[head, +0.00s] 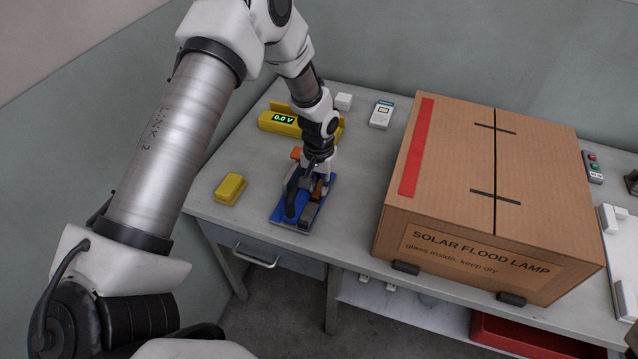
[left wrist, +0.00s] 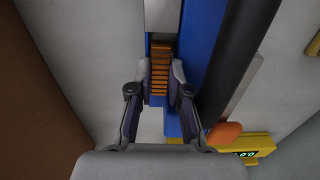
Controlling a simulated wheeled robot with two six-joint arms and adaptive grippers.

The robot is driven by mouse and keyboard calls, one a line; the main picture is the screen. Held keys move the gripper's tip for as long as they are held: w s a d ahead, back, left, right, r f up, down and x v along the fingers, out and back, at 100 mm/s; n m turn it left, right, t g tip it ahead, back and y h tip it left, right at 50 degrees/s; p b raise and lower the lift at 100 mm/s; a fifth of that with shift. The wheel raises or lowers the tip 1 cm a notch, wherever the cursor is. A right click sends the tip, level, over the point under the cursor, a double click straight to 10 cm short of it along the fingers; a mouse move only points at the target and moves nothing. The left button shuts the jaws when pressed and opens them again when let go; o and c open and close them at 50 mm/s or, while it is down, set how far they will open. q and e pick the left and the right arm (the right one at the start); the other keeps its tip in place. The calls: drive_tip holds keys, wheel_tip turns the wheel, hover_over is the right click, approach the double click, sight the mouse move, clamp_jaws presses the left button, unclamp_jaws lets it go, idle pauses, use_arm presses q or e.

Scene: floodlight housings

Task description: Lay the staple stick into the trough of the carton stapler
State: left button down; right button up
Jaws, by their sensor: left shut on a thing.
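The carton stapler has a blue body (head: 284,217) and a black arm, and lies on the bench left of the big carton. In the left wrist view its blue body (left wrist: 203,35) runs beside a grey metal channel (left wrist: 162,14). My left gripper (head: 317,178) points down over the stapler. In the left wrist view its fingers (left wrist: 160,85) are closed on the copper-coloured, ribbed staple stick (left wrist: 160,72). The stick is lined up with the channel, its far end close to it. I cannot tell whether it touches the trough floor. My right gripper is out of view.
A large cardboard carton (head: 470,180) stands close on the right. A yellow meter (head: 275,123) lies behind the stapler, and a yellow block (head: 230,188) to its left. A grey-white device (head: 381,114) lies at the back. Bare bench lies between stapler and yellow block.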

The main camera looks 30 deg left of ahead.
use_arm(q)
drive_tip(key=shift+p, duration=0.3)
idle(0.5)
drive_tip(key=c, duration=1)
unclamp_jaws()
wheel_tip(320, 180, up, 7)
drive_tip(key=p, duration=0.6)
